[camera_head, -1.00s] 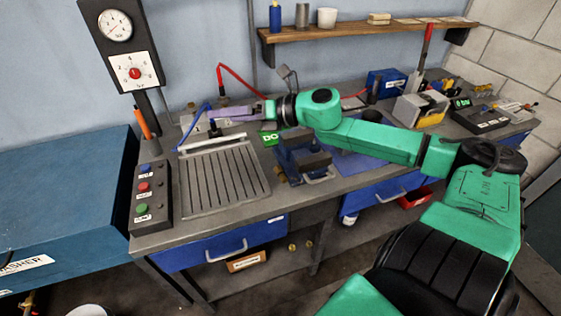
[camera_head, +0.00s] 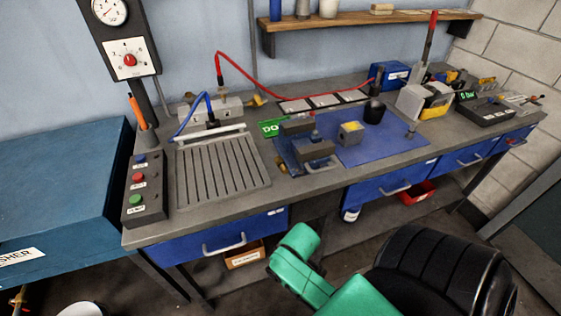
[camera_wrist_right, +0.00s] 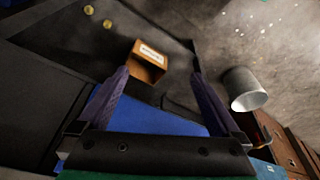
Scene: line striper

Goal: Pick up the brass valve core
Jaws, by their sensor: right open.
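I cannot clearly identify the brass valve core. In the right wrist view, two small round brass-coloured pieces, one (camera_wrist_right: 88,10) at the upper left and another (camera_wrist_right: 107,23) beside it, lie on a dark surface beyond my gripper. In the head view a brass-coloured fitting (camera_head: 259,101) shows at the right end of the grey block at the bench's back. My right gripper (camera_wrist_right: 160,71) is open, with its two purple fingers apart and nothing between them. In the head view it is out of sight; only green arm parts show low down. My left gripper is not in view.
A small orange labelled box (camera_wrist_right: 150,60) lies beyond my fingers, with a metal bucket (camera_wrist_right: 243,90) to the right. On the bench stand a blue-grey vise (camera_head: 310,150), a slotted tray (camera_head: 222,178) and a button box (camera_head: 145,188). The blue mat's right part (camera_head: 385,145) is partly clear.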

